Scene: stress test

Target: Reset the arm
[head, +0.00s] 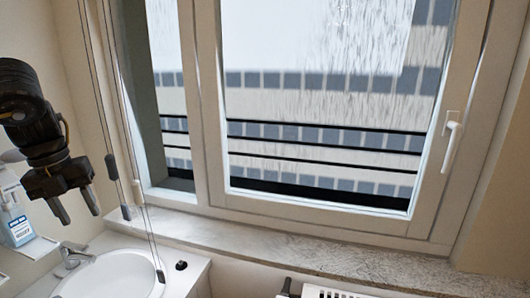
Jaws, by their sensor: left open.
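My left gripper (78,208) hangs at the left of the head view, on the black arm that comes in from the left edge. Its two grey fingers point down and are spread apart, with nothing between them. It appears above and to the left of the white sink in the picture. My right gripper is not in view.
A white sink (122,272) with a metal tap (72,257) is at the lower left. A dispenser bottle (17,225) is at the left edge. Blind cords hang beside the window (325,200). The stone sill (300,247) is bare. A radiator (335,292) shows at the bottom.

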